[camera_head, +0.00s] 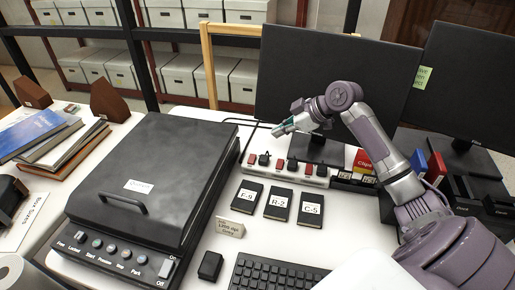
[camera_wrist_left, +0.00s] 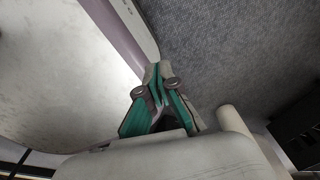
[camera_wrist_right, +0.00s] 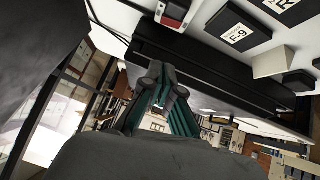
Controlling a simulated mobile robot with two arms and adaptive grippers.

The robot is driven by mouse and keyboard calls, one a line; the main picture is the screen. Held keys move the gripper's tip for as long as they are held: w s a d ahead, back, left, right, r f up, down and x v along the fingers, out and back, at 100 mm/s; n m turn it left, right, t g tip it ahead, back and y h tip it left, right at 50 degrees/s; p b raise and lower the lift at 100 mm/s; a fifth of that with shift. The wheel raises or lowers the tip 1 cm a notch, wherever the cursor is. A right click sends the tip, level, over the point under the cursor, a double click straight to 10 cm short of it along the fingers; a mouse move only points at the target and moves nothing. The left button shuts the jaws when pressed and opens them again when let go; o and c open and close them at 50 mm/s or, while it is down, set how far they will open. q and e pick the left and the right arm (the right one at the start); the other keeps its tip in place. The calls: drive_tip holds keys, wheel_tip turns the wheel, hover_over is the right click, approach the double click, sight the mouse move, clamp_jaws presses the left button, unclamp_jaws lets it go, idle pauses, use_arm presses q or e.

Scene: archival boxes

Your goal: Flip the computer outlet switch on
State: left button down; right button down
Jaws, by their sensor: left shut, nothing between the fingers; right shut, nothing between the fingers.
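A white outlet strip (camera_head: 286,174) lies on the desk below the left monitor, with several red switches and black plugs along it. Which outlet is the computer's, and which way its switch is tipped, I cannot tell. My right gripper (camera_head: 281,129) is shut and empty, held above and behind the strip's left part, apart from it. In the right wrist view its fingertips (camera_wrist_right: 155,70) are together, and the strip's end with a red switch (camera_wrist_right: 172,14) shows at the top. My left gripper (camera_wrist_left: 156,75) is shut and empty, seen only in its own wrist view, near a grey carpet-like surface.
A large dark scanner (camera_head: 150,180) fills the desk's left part. Three black labelled items, such as F-9 (camera_head: 247,196), lie before the strip, with a keyboard (camera_head: 275,274) nearer. Monitors (camera_head: 335,90) stand behind. A red clips box (camera_head: 364,160) is at the strip's right.

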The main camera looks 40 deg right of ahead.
hover_over(250, 155)
drive_tip(key=s, duration=0.2)
drive_tip(key=f, duration=0.7)
drive_tip(key=shift+s+d+f+p, duration=0.1)
drive_tip(key=shift+s+d+p, duration=0.05)
drive_tip(key=shift+d+p, duration=0.25)
drive_tip(key=f, duration=0.2)
drive_tip(key=shift+d+f, duration=0.2)
drive_tip(key=shift+f, duration=0.15)
use_arm(q)
drive_tip(key=shift+w+d+r, duration=0.25)
drive_tip(key=shift+w+r, duration=0.2)
drive_tip(key=shift+w, duration=0.05)
use_arm(e)
drive_tip(key=shift+d+f, duration=0.1)
drive_tip(key=shift+f, duration=0.55)
